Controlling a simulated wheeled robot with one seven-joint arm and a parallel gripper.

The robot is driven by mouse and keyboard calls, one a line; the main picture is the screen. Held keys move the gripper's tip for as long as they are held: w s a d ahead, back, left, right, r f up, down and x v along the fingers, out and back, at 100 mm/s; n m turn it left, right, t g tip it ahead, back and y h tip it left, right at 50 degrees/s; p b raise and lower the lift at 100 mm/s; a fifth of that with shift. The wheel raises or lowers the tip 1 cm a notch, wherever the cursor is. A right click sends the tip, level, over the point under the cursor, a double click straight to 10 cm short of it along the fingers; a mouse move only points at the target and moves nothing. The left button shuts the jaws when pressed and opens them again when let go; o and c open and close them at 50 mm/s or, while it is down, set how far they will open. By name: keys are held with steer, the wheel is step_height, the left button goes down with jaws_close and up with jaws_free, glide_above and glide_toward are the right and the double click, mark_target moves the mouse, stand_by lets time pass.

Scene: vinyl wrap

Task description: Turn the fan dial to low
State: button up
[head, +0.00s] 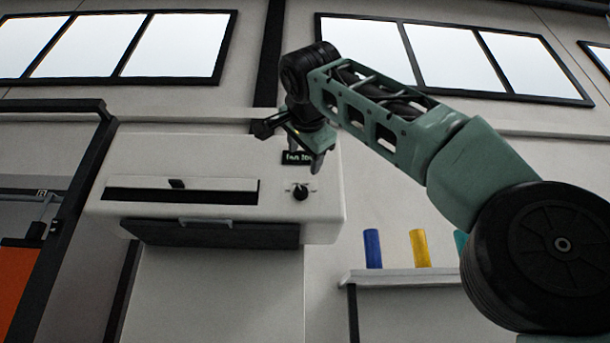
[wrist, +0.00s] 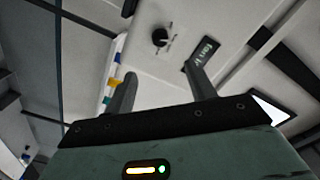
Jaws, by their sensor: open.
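The fan dial (head: 300,191) is a small black knob on the lower right front of a white wall-mounted unit (head: 200,165). It also shows in the wrist view (wrist: 160,37), beyond my fingers, with faint marks around it. A dark label (head: 296,157) reading "fan" sits above the dial; the rest of its text is partly hidden. My gripper (head: 318,160) is above the dial in the head view, pointing down. In the wrist view its two fingers (wrist: 160,90) are spread apart with nothing between them, and neither touches the dial.
The unit has a dark slot (head: 180,194) with a small slider and a dark flap (head: 210,235) below it. A shelf (head: 400,275) at right holds blue (head: 372,248) and yellow (head: 420,248) rolls. A door frame stands at left.

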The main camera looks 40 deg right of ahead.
steer(key=shift+v, duration=1.4)
steer(key=w+a+f+n+y, duration=0.3)
steer(key=w+a+f+n, duration=0.15)
steer(key=a+f, duration=0.2)
steer(key=w+a+f+n+y, duration=0.35)
steer(key=a+f+n, duration=0.25)
steer(key=f, duration=0.2)
steer(key=a+f+n+g+y, duration=0.1)
steer(key=a+f+n+g, duration=0.25)
steer(key=f, duration=0.75)
steer(key=a+f+n+g+y, duration=0.2)
steer(key=a+f+n, duration=0.25)
steer(key=f, duration=0.75)
steer(key=s+a+f+n+g+p, duration=0.15)
steer(key=s+f, duration=0.25)
steer(key=f, duration=0.4)
steer(key=s+f+n+g, duration=0.2)
steer(key=s+f+g, duration=0.1)
steer(key=f, duration=0.5)
steer(key=s+d+f+n+g, duration=0.1)
steer(key=s+d+f+g, duration=0.1)
steer(key=s+f, duration=0.6)
steer(key=s+d+f+n+g+y, duration=0.1)
steer(key=s+d+f+g, duration=0.2)
steer(key=s+f, duration=0.5)
steer(key=shift+s+d+f, duration=0.35)
steer(key=shift+f, duration=0.6)
